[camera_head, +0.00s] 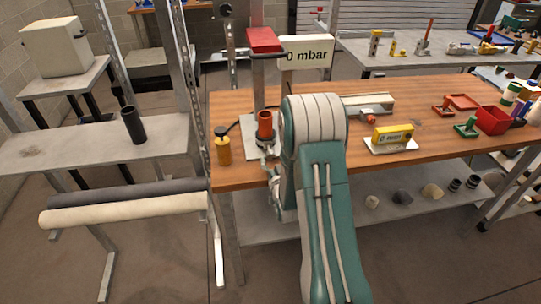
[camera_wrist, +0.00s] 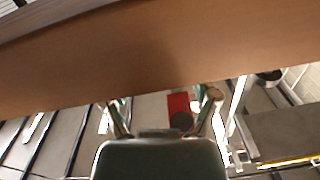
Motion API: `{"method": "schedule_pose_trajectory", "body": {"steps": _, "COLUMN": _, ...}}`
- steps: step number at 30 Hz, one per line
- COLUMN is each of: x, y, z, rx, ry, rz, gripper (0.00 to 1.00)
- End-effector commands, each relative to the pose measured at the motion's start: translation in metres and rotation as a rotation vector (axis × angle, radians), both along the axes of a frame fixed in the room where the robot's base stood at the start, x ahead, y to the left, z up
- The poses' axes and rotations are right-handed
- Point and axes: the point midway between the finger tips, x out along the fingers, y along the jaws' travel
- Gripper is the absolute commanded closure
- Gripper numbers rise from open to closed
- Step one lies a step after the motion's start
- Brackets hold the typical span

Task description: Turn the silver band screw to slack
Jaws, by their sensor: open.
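An orange-red upright pipe piece (camera_head: 265,125) stands on a light plate (camera_head: 230,152) near the table's left front. A dark grey fitting (camera_head: 267,143) is around its base. The silver band screw cannot be made out in either view; my arm and the small scale hide detail there. My arm comes up from the front and covers the space right of the pipe. In the wrist view my gripper (camera_wrist: 163,102) is open, with its two fingers apart and nothing held between them. A red shape with a dark round part (camera_wrist: 179,108) shows beyond the fingers.
The wooden table (camera_head: 370,172) carries a yellow device (camera_head: 392,136), a yellow bottle (camera_head: 222,148) and a red bin (camera_head: 492,120). Rolls (camera_head: 125,203) lie at left.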

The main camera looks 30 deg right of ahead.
Motion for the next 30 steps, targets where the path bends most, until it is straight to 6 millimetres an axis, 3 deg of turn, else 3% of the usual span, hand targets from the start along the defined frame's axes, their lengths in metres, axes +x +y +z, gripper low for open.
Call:
{"method": "schedule_pose_trajectory", "body": {"steps": 6, "x": 0.023, "y": -0.006, "z": 0.0, "rx": 0.0, "ry": 0.0, "rz": 0.0, "gripper": 0.22}}
{"method": "schedule_pose_trajectory", "body": {"steps": 15, "x": 0.027, "y": -0.006, "z": 0.0, "rx": 0.0, "ry": 0.001, "rz": 0.0, "gripper": 0.22}}
{"method": "schedule_pose_trajectory", "body": {"steps": 16, "x": 0.027, "y": -0.006, "z": 0.0, "rx": 0.0, "ry": 0.001, "rz": 0.0, "gripper": 0.26}}
{"method": "schedule_pose_trajectory", "body": {"steps": 21, "x": 0.027, "y": -0.006, "z": 0.0, "rx": 0.0, "ry": 0.001, "rz": 0.0, "gripper": 1.0}}
{"method": "schedule_pose_trajectory", "body": {"steps": 30, "x": 0.028, "y": -0.006, "z": 0.0, "rx": -0.013, "ry": 0.004, "rz": 0.0, "gripper": 1.0}}
